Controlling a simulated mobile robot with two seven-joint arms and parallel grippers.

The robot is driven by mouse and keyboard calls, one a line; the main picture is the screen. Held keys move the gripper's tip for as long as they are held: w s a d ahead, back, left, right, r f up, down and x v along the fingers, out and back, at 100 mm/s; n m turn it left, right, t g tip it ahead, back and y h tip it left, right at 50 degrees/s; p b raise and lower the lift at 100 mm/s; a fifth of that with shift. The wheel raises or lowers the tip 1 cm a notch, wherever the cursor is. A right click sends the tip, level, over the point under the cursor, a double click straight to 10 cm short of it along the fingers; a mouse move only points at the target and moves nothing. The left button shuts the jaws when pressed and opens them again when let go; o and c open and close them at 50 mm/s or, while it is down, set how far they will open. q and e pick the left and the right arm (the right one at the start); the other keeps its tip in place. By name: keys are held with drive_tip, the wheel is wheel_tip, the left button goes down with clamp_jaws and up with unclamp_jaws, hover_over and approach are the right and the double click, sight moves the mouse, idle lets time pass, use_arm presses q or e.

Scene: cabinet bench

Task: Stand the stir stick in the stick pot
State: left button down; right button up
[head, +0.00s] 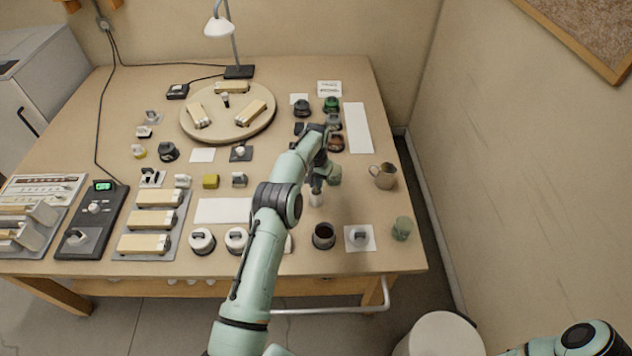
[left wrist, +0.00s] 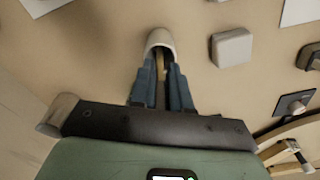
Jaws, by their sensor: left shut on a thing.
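The stick pot (head: 316,200) is a small white cylinder standing on the bench, right under my left gripper (head: 317,186) in the head view. In the left wrist view the pot (left wrist: 160,38) shows its pale rim just beyond my left fingertips (left wrist: 161,72). The stir stick (left wrist: 160,66) is a thin brownish strip between those fingers, which are shut on it. Its far end overlaps the pot's mouth; how deep it reaches inside I cannot tell. In the head view the stick is too small or hidden to make out. My right gripper is out of view.
A metal jug (head: 383,176) and a green glass (head: 402,228) stand to the right of the pot. A dark-filled cup (head: 323,236) stands in front of it. A round turntable (head: 228,126) is at the back. Bare bench lies between the pot and the jug.

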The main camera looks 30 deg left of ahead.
use_arm(q)
drive_tip(key=shift+f, duration=0.15)
drive_tip(key=c, duration=1.1)
unclamp_jaws()
wheel_tip(320, 180, up, 12)
drive_tip(key=shift+r, duration=0.2)
drive_tip(key=shift+f, duration=0.1)
